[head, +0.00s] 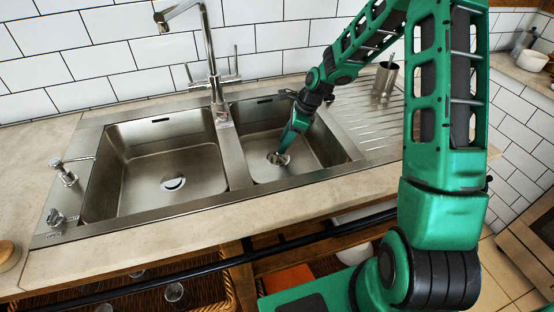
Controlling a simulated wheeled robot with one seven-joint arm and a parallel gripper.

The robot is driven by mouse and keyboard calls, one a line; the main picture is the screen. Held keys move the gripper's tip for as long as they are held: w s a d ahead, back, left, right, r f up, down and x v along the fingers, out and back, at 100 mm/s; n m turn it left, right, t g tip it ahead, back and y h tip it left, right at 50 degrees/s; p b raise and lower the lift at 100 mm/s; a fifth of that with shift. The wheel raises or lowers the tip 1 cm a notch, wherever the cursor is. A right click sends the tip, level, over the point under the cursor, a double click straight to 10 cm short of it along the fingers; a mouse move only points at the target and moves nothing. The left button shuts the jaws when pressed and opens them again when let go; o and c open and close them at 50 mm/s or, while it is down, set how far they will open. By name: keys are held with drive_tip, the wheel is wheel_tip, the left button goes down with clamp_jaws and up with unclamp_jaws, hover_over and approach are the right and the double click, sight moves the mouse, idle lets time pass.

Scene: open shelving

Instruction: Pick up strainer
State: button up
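My green arm reaches down into the right basin of the steel sink. My gripper (282,153) points down at the round drain area on that basin's floor. A small round metal piece (277,159), which looks like a strainer, sits at the drain directly under the fingertips. The gripper covers part of it, and I cannot tell whether they touch. The fingers are too small and dark to tell open from shut. The left basin has a similar round drain piece (173,184) on its floor.
The basin walls and the divider (235,160) stand close around my gripper. The faucet (218,90) rises behind the divider. A metal cup (384,82) with utensils stands on the ridged drainboard (365,118) at right. The stone counter (190,228) in front is clear.

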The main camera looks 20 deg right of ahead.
sight(278, 156)
drive_tip(key=x, duration=0.4)
drive_tip(key=shift+w+f, duration=0.1)
drive_tip(key=shift+f, duration=0.3)
clamp_jaws()
drive_tip(key=shift+r, duration=0.15)
